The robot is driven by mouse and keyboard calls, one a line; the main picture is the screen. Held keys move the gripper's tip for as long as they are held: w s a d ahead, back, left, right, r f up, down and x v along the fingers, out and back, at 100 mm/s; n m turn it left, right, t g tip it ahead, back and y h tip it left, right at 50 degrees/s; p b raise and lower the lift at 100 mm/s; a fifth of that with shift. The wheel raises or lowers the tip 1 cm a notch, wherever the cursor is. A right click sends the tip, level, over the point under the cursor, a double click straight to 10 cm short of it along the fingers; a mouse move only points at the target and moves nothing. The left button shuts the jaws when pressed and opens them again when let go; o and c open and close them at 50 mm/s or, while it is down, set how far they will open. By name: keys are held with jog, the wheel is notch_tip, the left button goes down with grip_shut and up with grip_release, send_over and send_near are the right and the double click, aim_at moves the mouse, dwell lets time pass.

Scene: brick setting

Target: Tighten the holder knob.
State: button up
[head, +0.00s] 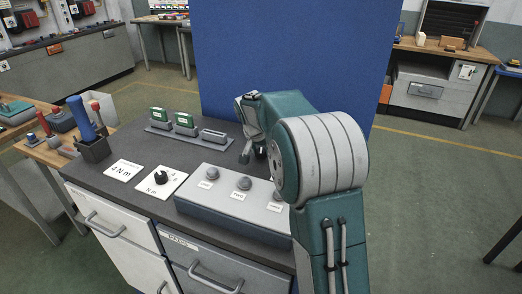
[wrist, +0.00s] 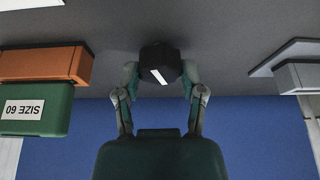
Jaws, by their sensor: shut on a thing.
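My gripper (wrist: 160,80) has its two fingers closed on the sides of a dark knob (wrist: 160,58) with a white stripe across its face, in the wrist view. The stripe runs slightly slanted. In the head view my gripper (head: 253,155) reaches down over the bench behind the box with three round knobs. My arm covers much of this area, and I cannot make out the gripped knob there. What the knob is mounted on is not clear.
The wrist view is upside down. It shows an orange block and a green "SIZE 60" block (wrist: 36,110) at left, and a grey holder (wrist: 300,76) at right. On the bench (head: 122,205) are a three-knob box (head: 222,205), a black N·m dial (head: 161,177) and a tool cup (head: 94,150). A blue panel (head: 290,50) stands behind.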

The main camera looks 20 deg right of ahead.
jog(key=m, duration=0.2)
jog(key=m+g+h, duration=0.1)
jog(key=m, duration=0.1)
jog(key=shift+w+a+f+m+g, duration=0.1)
jog(key=shift+f+m+g, duration=0.05)
jog(key=shift+m+g, duration=0.15)
jog(key=m+g, duration=0.1)
jog(key=m, duration=0.3)
jog(key=shift+g, duration=0.3)
jog(key=o, duration=1.1)
jog(key=shift+w, duration=0.1)
jog(key=shift+o, duration=0.2)
jog(key=shift+h, duration=0.3)
